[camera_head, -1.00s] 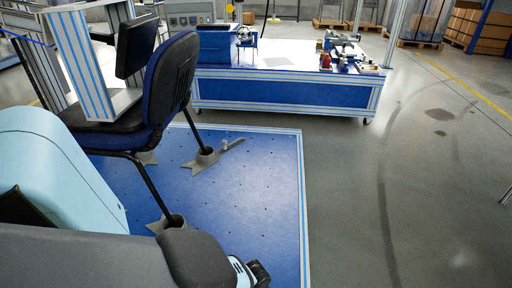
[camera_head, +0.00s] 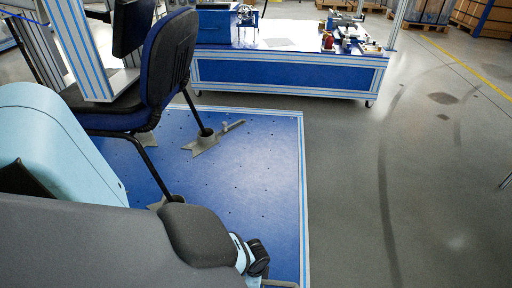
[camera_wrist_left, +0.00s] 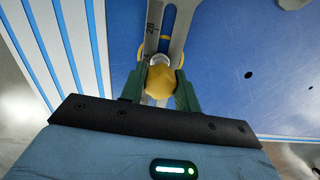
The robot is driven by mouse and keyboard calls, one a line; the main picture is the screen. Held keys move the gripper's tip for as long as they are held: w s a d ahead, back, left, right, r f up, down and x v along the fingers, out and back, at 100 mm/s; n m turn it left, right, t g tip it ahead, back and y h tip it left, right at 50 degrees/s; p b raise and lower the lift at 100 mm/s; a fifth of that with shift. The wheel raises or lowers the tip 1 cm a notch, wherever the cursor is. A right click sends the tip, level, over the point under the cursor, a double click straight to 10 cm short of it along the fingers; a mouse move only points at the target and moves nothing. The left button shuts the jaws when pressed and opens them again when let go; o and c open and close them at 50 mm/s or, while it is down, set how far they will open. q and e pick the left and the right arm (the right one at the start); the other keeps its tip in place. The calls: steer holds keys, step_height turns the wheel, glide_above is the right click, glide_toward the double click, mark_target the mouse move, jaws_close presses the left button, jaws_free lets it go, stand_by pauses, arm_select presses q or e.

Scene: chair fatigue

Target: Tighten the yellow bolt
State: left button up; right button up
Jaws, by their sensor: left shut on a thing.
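In the left wrist view, the yellow bolt (camera_wrist_left: 160,82) sits between the two green fingertips of my left gripper (camera_wrist_left: 160,92), which is shut on it. A grey slotted metal clamp (camera_wrist_left: 182,28) marked with numbers lies just beyond the bolt, over the blue plate. In the head view, my left arm reaches in from the left along the bottom. Its wrist end is near the plate's front right, and the fingertips and bolt are hidden there. My right gripper is in neither current view.
The blue platform (camera_head: 255,180) carries a black chair (camera_head: 167,70) whose legs stand in grey clamps (camera_head: 203,143). A blue workbench (camera_head: 285,78) with tools stands behind. The grey floor (camera_head: 430,190) to the right is clear.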

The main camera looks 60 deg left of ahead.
arm_select(q)
steer(key=shift+a, duration=0.1)
steer(key=m, duration=0.4)
steer(key=shift+b, duration=0.35)
steer(key=o, duration=1)
steer(key=n+p, duration=0.1)
steer(key=n, duration=0.2)
steer(key=shift+n, duration=0.3)
